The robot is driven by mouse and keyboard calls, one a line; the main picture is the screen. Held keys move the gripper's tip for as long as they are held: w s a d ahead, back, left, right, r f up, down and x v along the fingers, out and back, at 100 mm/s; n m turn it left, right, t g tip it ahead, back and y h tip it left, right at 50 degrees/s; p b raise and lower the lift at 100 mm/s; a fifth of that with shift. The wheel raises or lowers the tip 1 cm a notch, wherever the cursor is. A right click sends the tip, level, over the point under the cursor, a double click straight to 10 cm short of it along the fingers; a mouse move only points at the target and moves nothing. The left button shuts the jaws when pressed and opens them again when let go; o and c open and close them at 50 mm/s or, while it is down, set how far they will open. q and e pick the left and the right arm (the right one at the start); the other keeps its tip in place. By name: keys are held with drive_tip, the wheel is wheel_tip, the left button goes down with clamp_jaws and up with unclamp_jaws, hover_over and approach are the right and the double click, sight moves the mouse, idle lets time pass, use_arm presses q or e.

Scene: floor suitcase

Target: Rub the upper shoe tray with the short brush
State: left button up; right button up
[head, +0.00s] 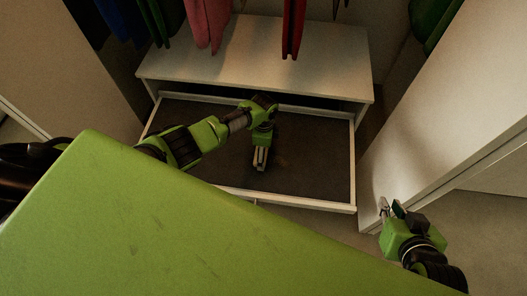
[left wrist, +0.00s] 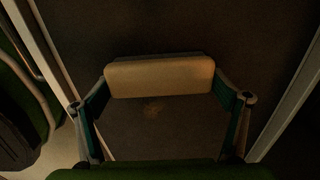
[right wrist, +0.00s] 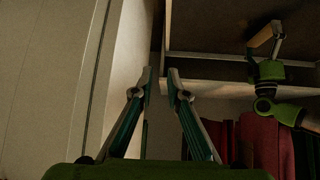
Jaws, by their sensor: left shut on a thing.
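The pulled-out shoe tray (head: 318,172) has a dark bottom and a pale rim, below a white shelf. My left gripper (head: 261,158) reaches down over the middle of the tray. It is shut on the short brush, a tan block (left wrist: 160,77) across its fingers in the left wrist view. The brush (right wrist: 262,36) also shows in the right wrist view. I cannot tell whether it touches the tray. A faint brownish patch (left wrist: 152,108) lies on the tray beside the brush. My right gripper (head: 391,207) is open and empty, right of the tray, its fingertips a little apart.
A white shelf top (head: 255,62) lies behind the tray, with clothes (head: 207,25) hanging above it. A pale door panel (head: 440,120) stands close beside my right gripper, and another panel (head: 75,65) stands on the left.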

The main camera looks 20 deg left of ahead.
use_arm(q)
drive_tip(key=shift+w+a+b, duration=0.15)
drive_tip(key=shift+w+b, duration=0.25)
drive_tip(key=shift+w, duration=0.1)
use_arm(e)
drive_tip(key=shift+w+a+r+t+y, duration=0.1)
drive_tip(key=shift+w+a+r+t, duration=0.15)
drive_tip(key=shift+w+r+t, duration=0.25)
drive_tip(key=shift+w+a+r+t+y, duration=0.1)
drive_tip(key=shift+w+a+r+t, duration=0.15)
drive_tip(key=shift+w+r, duration=0.4)
drive_tip(key=shift+w+a+r+t+y, duration=0.1)
drive_tip(key=shift+w+a+r+t, duration=0.1)
drive_tip(key=shift+w+r+t, duration=0.35)
